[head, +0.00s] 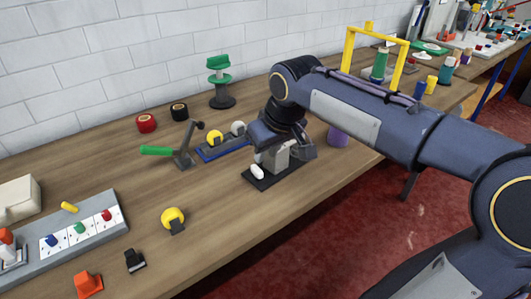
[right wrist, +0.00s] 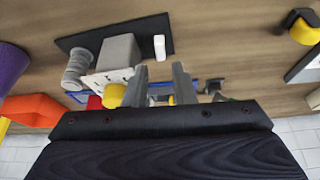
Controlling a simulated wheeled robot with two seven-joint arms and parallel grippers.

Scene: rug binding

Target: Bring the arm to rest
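My right arm comes in from the right of the head view and bends down over the wooden table (head: 215,232). Its gripper (head: 284,143) hangs just above and behind a grey block device (head: 275,160) on a black base plate, partly hiding it. In the right wrist view the two grey fingers of the gripper (right wrist: 160,84) stand apart with nothing held between them. The grey block (right wrist: 118,54) and a white rounded piece (right wrist: 160,47) show beyond the fingertips. My left gripper is not in view.
A blue tray (head: 224,150) with yellow and white knobs lies beside the gripper. A grey switch panel (head: 115,222) is at left. The front table middle is mostly clear.

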